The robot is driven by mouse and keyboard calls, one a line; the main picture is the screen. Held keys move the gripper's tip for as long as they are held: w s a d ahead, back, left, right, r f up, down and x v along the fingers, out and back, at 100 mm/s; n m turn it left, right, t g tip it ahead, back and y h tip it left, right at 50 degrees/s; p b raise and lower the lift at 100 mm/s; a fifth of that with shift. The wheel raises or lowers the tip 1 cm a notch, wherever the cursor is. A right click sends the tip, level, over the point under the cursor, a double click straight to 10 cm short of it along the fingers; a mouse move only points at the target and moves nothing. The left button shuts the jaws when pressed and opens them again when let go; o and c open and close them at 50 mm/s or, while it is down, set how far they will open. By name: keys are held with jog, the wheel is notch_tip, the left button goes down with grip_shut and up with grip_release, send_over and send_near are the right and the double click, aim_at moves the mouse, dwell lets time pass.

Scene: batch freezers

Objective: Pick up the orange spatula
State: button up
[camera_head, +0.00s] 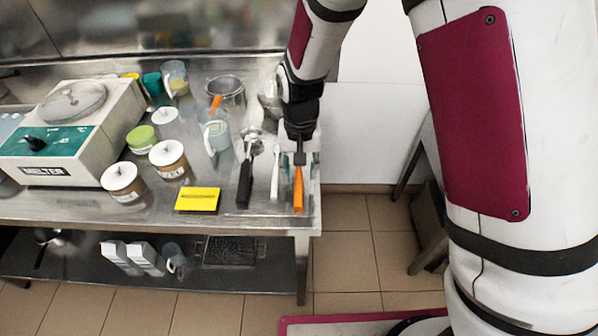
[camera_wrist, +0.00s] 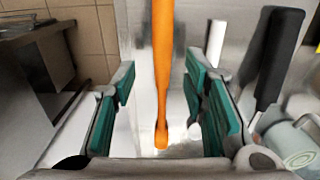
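The orange spatula (camera_head: 298,188) lies near the right front corner of the steel table in the head view, its handle pointing to the front edge. In the wrist view the orange spatula (camera_wrist: 163,60) runs lengthwise between the fingers. My gripper (camera_head: 300,155) is over the spatula in the head view, hiding its far part. In the wrist view my gripper (camera_wrist: 160,95) is open, with teal pads on both sides of the spatula and gaps between them. The pads do not touch it. The exact height above the table is hard to tell.
A white-handled tool (camera_head: 275,175) and a black-handled tool (camera_head: 245,180) lie just left of the spatula. The table's right edge is close by, with open floor (camera_head: 345,250) beyond.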

aim_at(299, 182)
jog(key=shift+a+f, duration=0.15)
jog(key=shift+f, duration=1.75)
grip_shut()
jog(key=shift+r, duration=0.15)
